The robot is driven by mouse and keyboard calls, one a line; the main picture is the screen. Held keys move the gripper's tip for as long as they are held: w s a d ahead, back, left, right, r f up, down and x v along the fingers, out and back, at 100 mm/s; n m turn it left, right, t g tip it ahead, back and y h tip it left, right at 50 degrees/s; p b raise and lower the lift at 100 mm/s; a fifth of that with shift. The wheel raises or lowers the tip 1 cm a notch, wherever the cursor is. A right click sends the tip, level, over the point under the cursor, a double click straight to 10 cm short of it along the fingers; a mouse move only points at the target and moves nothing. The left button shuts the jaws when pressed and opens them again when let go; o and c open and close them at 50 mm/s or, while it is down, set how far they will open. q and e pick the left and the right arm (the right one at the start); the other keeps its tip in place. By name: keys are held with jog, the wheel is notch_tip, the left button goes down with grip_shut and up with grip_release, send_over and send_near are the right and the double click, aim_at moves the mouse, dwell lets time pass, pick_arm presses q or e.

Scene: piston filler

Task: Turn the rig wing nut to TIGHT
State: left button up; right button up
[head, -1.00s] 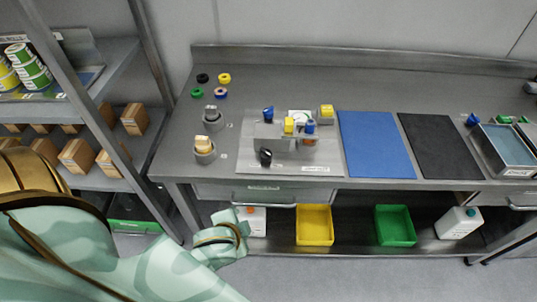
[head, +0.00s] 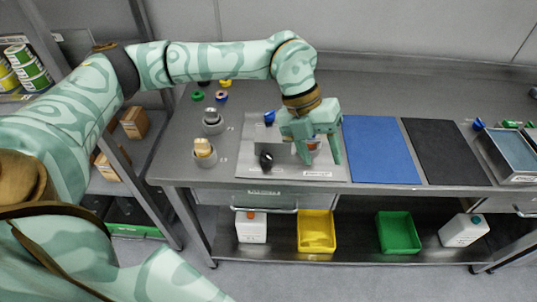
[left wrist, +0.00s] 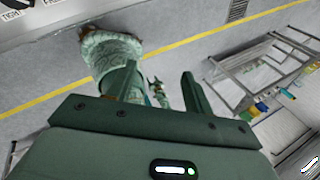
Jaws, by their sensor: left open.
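The rig stands on a light grey plate (head: 250,152) on the steel bench. A blue part (head: 270,117) shows at its back left and a black knob (head: 266,160) at its front left. I cannot tell for sure which part is the wing nut. My left gripper (head: 322,160) is over the right half of the rig, fingers pointing down, open and apparently empty. It hides the rig's middle and right parts; contact cannot be told. In the left wrist view the two fingers (left wrist: 158,85) stand apart with nothing between them. My right gripper is not in view.
A blue mat (head: 380,150) and a black mat (head: 445,150) lie right of the rig. Two grey holders (head: 206,160) stand left of it, with coloured rings behind. A metal tray (head: 505,150) is far right. Yellow (head: 316,232) and green (head: 398,233) bins sit below.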

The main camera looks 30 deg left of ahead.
aim_at(267, 157)
pick_arm(q)
jog(key=w+a+r+n+y, duration=0.1)
jog(key=a+r+n+y, duration=0.15)
jog(key=a, duration=0.45)
jog(key=w+a+r+n+y, duration=0.1)
jog(key=a+n+y, duration=0.15)
jog(key=a, duration=0.45)
notch_tip(267, 157, down, 16)
jog(key=b, duration=0.5)
jog(key=shift+a+r, duration=0.1)
jog(key=shift+r, duration=0.05)
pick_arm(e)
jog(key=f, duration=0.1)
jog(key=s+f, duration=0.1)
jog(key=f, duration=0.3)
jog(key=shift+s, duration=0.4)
pick_arm(q)
jog(key=c, duration=1)
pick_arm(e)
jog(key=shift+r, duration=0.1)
